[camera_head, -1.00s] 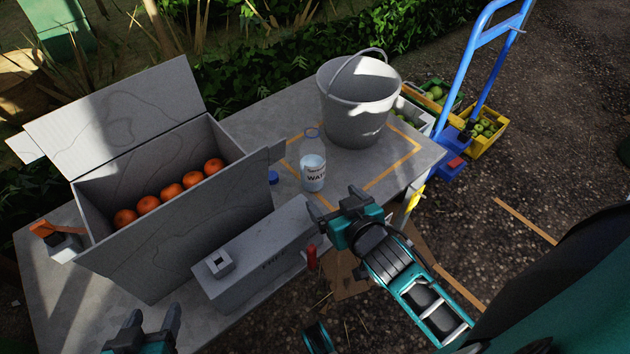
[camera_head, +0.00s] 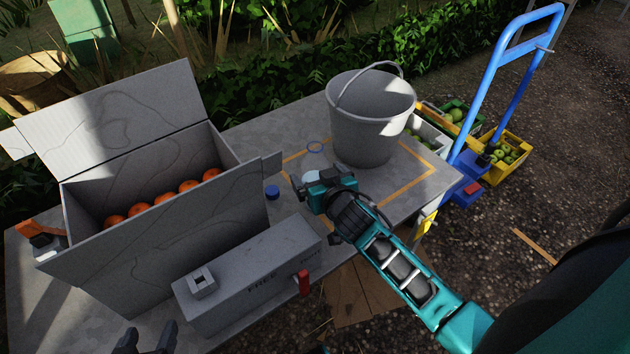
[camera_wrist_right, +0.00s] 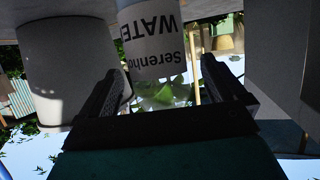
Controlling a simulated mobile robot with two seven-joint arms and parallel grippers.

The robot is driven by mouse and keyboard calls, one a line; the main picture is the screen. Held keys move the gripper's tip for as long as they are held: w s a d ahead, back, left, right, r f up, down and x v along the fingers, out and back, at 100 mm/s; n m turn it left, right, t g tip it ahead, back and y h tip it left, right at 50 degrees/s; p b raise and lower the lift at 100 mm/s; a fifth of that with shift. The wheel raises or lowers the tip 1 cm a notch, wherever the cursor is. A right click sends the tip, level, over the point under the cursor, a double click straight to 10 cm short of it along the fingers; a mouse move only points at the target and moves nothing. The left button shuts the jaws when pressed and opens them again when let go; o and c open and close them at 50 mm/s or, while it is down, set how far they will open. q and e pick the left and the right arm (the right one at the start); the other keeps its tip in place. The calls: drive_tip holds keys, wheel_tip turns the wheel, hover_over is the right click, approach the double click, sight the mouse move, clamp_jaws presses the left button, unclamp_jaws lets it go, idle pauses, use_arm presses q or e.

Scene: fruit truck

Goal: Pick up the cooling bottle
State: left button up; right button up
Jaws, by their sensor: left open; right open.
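The clear water bottle with a white label stands upright on the grey table. In the head view its blue-ringed top (camera_head: 315,147) shows, and most of its body is hidden behind my right gripper (camera_head: 309,186). In the right wrist view the labelled bottle (camera_wrist_right: 150,42) appears upside down, ahead of and between the two open fingers of my right gripper (camera_wrist_right: 168,85). I cannot tell whether a finger touches it. My left gripper (camera_head: 147,338) is open and empty at the bottom edge of the head view, in front of the box.
A grey bucket (camera_head: 371,135) stands right of the bottle, inside an orange outline. A blue cap (camera_head: 272,192) lies to its left. A long grey case (camera_head: 245,275) and an open box (camera_head: 165,255) of oranges fill the front left. A blue hand truck (camera_head: 486,85) stands beyond the table.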

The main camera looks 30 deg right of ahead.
use_arm(q)
drive_tip(key=shift+f, duration=0.45)
use_arm(e)
drive_tip(key=shift+x, duration=1.15)
drive_tip(key=c, duration=1.3)
use_arm(q)
drive_tip(key=shift+r, duration=0.1)
use_arm(e)
drive_tip(key=shift+o, duration=0.2)
drive_tip(key=shift+r, duration=0.15)
